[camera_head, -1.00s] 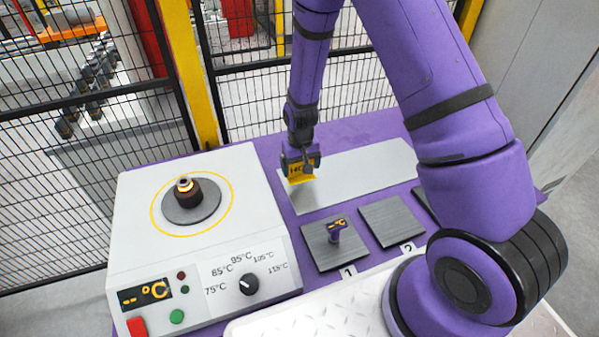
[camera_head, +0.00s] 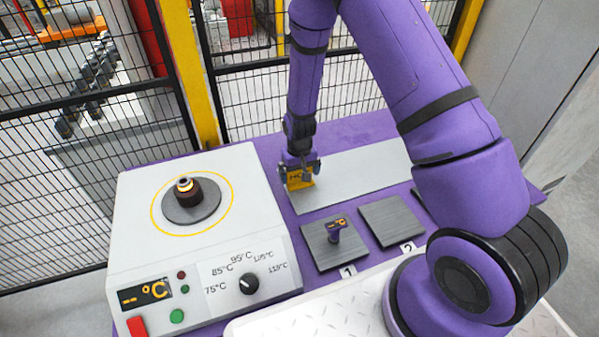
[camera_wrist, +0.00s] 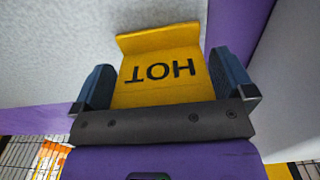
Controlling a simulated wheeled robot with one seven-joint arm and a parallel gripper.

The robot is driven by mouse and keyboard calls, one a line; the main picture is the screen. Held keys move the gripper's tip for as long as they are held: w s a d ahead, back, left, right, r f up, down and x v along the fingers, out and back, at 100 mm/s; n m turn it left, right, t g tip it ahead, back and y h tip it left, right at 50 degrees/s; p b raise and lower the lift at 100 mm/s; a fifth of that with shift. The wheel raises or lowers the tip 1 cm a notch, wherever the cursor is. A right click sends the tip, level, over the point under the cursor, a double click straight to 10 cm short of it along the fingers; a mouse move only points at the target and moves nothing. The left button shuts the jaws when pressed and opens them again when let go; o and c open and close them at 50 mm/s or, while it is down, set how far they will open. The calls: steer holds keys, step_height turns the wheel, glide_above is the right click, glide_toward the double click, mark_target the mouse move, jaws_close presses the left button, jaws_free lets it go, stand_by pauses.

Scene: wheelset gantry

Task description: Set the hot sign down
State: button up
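The hot sign is a bent yellow plate with black HOT lettering (camera_head: 299,179). In the head view it is upright at the left end of the pale grey plate (camera_head: 350,178), its lower edge at or just above the surface; I cannot tell if it touches. My gripper (camera_head: 300,170) points down from above with a finger on each side of the sign. In the wrist view the sign (camera_wrist: 160,70) fills the space between the dark fingers of my gripper (camera_wrist: 163,85), with no clear gap at either side.
A white heater box (camera_head: 140,230) with a dark ring part (camera_head: 191,199) on its round plate stands left. A mesh fence (camera_head: 240,100) runs behind.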

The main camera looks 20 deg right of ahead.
steer(key=shift+r, duration=0.1)
step_height(320, 180, up, 12)
steer(key=shift+r, duration=0.2)
steer(key=s+d+r+t, duration=0.15)
steer(key=s+r, duration=0.35)
steer(key=r, duration=0.7)
steer(key=s+d+r+t, duration=0.15)
steer(key=s+r, duration=0.35)
steer(key=r, duration=0.6)
steer(key=s+d+r+t, duration=0.1)
steer(key=s+d+r, duration=0.1)
steer(key=s+r, duration=0.3)
steer(key=s+d+r+t, duration=0.1)
steer(key=s+r, duration=0.4)
steer(key=s, duration=0.9)
steer(key=shift+s+d+r, duration=0.2)
steer(key=shift+d+r, duration=0.1)
steer(key=shift+d, duration=0.15)
